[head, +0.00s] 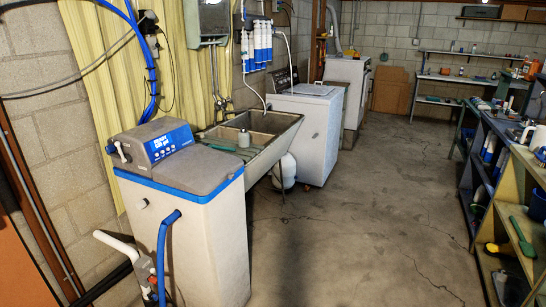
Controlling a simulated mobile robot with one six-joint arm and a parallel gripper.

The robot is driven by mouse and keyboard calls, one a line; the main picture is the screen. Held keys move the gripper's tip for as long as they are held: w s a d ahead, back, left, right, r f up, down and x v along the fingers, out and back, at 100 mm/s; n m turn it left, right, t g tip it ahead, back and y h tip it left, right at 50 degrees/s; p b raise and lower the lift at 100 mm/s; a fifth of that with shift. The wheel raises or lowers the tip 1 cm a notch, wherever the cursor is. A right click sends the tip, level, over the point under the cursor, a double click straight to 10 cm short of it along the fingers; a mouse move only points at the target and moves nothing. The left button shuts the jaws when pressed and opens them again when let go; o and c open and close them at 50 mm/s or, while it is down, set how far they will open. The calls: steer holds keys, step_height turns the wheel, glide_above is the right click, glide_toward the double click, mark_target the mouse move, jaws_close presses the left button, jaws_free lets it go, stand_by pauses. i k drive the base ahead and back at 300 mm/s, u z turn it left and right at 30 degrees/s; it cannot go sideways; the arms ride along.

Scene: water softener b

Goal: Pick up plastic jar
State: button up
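The water softener (205,225) has a white body, a blue band and a grey lid, and stands in front of the sink at left. My gripper is not in view.
A green item (222,147) lies beside the jar. A white washer (308,130) stands beyond the sink, with a rounded white tank (285,172) below. Blue hoses and a white pipe run by the softener. Cluttered shelves (515,165) line the right. The concrete floor (370,220) between is clear.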

mark_target(243, 135)
steer(key=u, duration=0.1)
steer(key=i, duration=3.85)
steer(key=u, duration=0.7)
